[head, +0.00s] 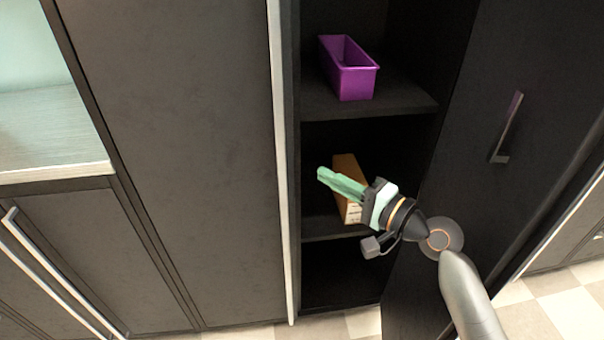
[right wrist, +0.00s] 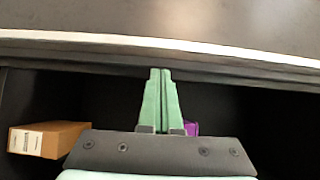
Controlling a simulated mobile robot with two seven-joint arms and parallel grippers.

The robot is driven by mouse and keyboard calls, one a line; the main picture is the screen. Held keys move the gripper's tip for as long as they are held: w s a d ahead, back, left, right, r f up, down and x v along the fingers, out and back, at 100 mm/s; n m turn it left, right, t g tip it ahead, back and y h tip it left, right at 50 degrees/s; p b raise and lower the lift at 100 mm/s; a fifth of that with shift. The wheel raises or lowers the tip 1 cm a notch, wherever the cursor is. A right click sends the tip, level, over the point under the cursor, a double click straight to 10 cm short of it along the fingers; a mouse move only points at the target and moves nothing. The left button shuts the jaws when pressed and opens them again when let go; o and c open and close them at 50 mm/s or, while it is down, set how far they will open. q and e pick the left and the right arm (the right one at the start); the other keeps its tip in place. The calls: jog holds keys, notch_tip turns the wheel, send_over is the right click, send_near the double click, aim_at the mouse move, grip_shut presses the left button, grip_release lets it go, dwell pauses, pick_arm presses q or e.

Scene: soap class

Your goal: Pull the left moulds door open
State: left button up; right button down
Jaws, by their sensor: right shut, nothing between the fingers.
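The left moulds door (head: 180,150) is the wide dark panel left of the open cabinet bay, with a pale vertical edge (head: 281,150). No handle shows on it, and I cannot tell whether it stands slightly ajar. My right gripper (head: 322,174) is in front of the open bay, just right of that edge, its green fingers together and empty, pointing left. In the right wrist view the fingertips (right wrist: 160,73) appear just below the pale edge strip (right wrist: 160,45); I cannot tell whether they touch it. My left gripper is not in view.
The right door (head: 480,170) stands open, with a bar handle (head: 508,128). A purple mould (head: 355,82) stands on the upper shelf (head: 400,98). A brown box (head: 347,168) sits on the shelf below, partly behind my gripper. A counter (head: 50,135) is at left.

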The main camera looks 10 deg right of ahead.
send_near(275, 148)
jog(key=x, duration=0.5)
jog(key=shift+w, duration=0.1)
dwell(0.5)
